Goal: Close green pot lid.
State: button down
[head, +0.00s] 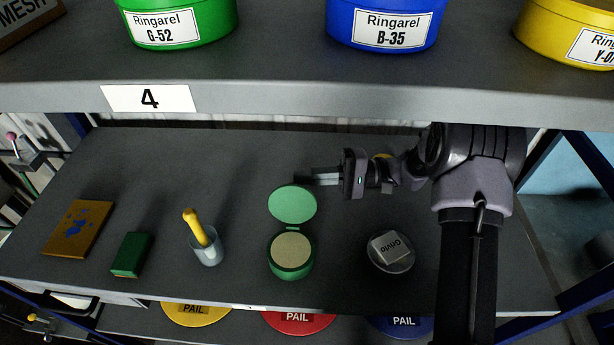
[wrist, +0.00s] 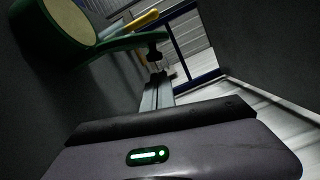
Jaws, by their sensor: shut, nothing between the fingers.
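The green pot (head: 290,262) stands on the grey middle shelf, with pale contents showing inside. Its green lid (head: 292,204) is open, tilted up at the back of the pot. My gripper (head: 298,181) is behind the lid's upper edge, with its fingers pointing left. The fingers are shut and empty. In the wrist view, the pot (wrist: 55,25) is at upper left and the lid (wrist: 120,45) reaches across toward my shut fingertips (wrist: 155,58). I cannot tell whether the fingers touch the lid.
A grey mortar (head: 208,250) with a yellow pestle (head: 195,226) and a green block (head: 131,255) are left of the pot. A clear dish (head: 391,262) with a grey block is to the right. The upper shelf edge (head: 300,98) overhangs my gripper.

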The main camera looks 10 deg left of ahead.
jog(key=shift+s+r, duration=0.15)
jog(key=shift+s, duration=0.45)
jog(key=shift+s+d, duration=0.1)
